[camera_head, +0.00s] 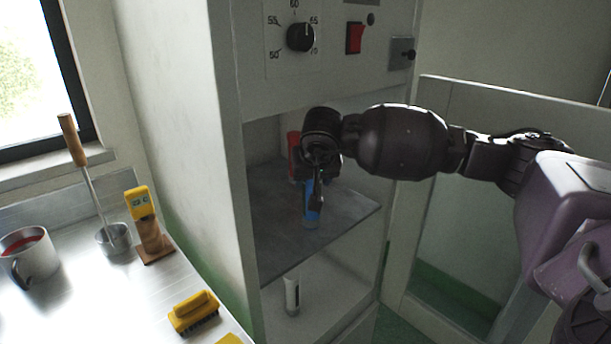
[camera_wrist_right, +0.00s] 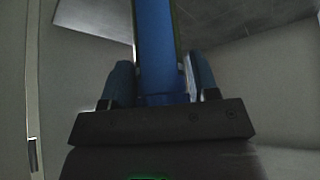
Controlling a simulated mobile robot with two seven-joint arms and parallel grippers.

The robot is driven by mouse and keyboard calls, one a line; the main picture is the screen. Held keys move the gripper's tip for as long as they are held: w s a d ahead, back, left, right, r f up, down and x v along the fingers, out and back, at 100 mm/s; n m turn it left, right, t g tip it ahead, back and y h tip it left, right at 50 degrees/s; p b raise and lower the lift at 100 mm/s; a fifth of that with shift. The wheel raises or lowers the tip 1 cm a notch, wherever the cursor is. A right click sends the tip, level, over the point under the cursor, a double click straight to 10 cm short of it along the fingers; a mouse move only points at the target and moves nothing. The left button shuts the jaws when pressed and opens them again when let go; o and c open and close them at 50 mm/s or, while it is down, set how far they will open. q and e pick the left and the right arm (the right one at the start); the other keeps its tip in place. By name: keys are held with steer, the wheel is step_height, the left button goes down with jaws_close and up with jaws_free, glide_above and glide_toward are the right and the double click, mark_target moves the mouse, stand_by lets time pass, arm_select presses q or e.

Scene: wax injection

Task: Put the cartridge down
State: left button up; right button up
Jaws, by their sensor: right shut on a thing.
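The blue cartridge (camera_head: 310,208) is inside the cabinet, over the grey shelf plate (camera_head: 350,205), and stands roughly upright. My right gripper (camera_head: 314,180) is shut on it and hides its upper part. I cannot tell whether the cartridge's lower end touches the plate. In the right wrist view the blue cartridge (camera_wrist_right: 155,45) runs between the two fingers of my right gripper (camera_wrist_right: 160,85). My left gripper is out of view.
A red object (camera_head: 293,150) shows behind my right gripper. A pale cylinder (camera_head: 292,294) stands on the lower shelf. The cabinet's side wall (camera_head: 190,130) is close on the left. A steel bench (camera_head: 110,300) holds a mug, a pot, a yellow device and a yellow brush.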

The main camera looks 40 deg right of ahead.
steer(key=w, duration=0.1)
steer(key=w+d+f, duration=0.1)
steer(key=w, duration=0.1)
steer(key=w+d+b, duration=0.1)
steer(key=shift+w+d+f, duration=0.25)
steer(key=shift+w, duration=0.1)
steer(key=shift+r, duration=0.1)
jaws_close()
steer(key=o, duration=1.4)
jaws_free()
steer(key=shift+o, duration=0.4)
steer(key=shift+s, duration=0.1)
